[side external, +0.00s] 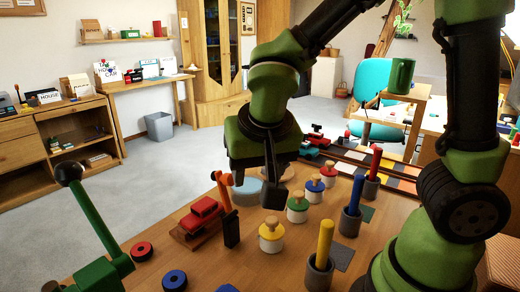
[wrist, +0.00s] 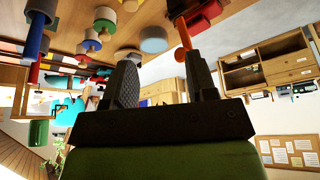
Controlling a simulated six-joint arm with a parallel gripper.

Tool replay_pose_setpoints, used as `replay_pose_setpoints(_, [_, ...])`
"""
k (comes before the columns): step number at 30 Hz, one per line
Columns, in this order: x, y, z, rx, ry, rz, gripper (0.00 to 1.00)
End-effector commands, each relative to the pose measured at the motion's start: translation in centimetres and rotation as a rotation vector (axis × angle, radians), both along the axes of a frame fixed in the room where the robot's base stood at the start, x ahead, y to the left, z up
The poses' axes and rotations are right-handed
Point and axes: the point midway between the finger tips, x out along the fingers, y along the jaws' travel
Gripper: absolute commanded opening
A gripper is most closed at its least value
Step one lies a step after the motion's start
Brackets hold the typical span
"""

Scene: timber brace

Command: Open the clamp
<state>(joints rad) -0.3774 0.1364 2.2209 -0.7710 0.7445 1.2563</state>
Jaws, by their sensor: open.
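My gripper (side external: 272,188) is above the wooden table, with its fingers apart. In the wrist view my gripper (wrist: 162,60) has nothing visible between its fingers. An upright orange lever (side external: 223,190) with a black block (side external: 231,229) stands left of my gripper. The orange lever (wrist: 183,34) shows just beyond the right finger in the wrist view, apparently apart from it. A green lever (side external: 95,218) with a black ball knob (side external: 68,172) leans at the front left. I cannot tell for certain which of these belongs to the clamp.
A red block (side external: 201,213) lies on a wooden piece beside the orange lever. Several knobbed white cylinders, including a yellow-topped one (side external: 271,235), stand to the right. Grey cups hold colored rods, one yellow (side external: 325,243). A light blue disc (side external: 247,192) lies behind.

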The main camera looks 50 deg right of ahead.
Motion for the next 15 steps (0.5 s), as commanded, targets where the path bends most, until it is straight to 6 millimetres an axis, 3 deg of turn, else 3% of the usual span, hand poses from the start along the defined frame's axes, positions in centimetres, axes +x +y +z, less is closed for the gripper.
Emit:
replay_pose_setpoints(6, [-1.3,1.0,4.0,0.005,-0.005,0.003,0.52])
replay_pose_setpoints(15, [-2.1,1.5,6.1,0.002,0.001,0.001,0.52])
